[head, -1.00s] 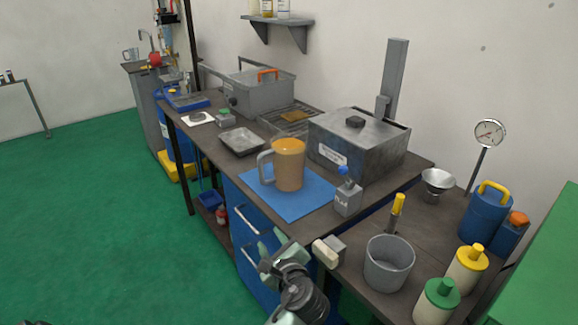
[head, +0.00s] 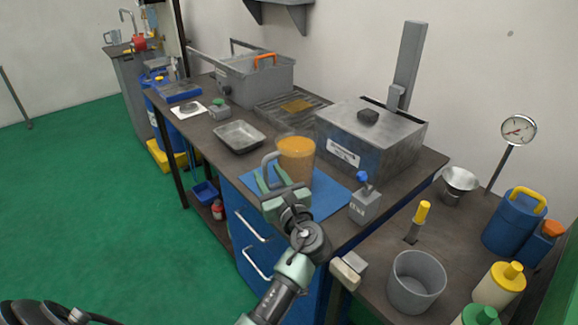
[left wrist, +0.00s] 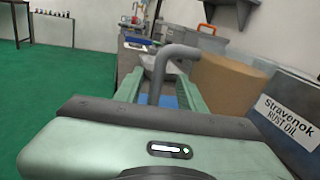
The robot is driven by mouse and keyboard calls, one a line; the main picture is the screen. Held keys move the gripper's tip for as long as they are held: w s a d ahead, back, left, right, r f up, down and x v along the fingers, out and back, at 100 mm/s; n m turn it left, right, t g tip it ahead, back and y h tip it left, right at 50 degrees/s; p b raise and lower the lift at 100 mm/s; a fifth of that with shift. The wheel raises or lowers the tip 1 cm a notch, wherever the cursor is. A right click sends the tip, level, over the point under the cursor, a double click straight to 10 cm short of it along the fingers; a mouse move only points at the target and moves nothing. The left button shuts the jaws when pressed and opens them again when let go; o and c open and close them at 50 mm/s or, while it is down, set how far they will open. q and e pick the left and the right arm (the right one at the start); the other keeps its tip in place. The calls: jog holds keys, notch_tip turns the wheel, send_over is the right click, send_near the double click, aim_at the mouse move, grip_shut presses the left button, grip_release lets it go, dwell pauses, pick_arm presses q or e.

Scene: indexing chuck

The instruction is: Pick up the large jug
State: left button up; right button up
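The large jug (head: 297,158) is tan with an orange top and a grey handle on its left side. It stands upright on a blue mat (head: 329,196) on the bench. My left gripper (head: 271,180) is open at the handle side of the jug. In the left wrist view, the grey handle (left wrist: 167,62) rises between the two green fingers (left wrist: 158,90), with gaps on both sides, and the jug's body (left wrist: 225,85) is just to the right. The lower part of the handle is hidden by the gripper. My right gripper is not in view.
A grey metal box (head: 372,137) stands behind the jug, and a small block with a blue knob (head: 365,203) to its right. A shallow metal tray (head: 240,136) lies to the left. A grey bucket (head: 416,284) stands on the nearer right surface.

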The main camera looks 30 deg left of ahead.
pick_arm(q)
jog(key=p+x, duration=0.1)
jog(key=x, duration=0.4)
jog(key=shift+f, duration=0.1)
jog(key=shift+a, duration=0.15)
grip_shut()
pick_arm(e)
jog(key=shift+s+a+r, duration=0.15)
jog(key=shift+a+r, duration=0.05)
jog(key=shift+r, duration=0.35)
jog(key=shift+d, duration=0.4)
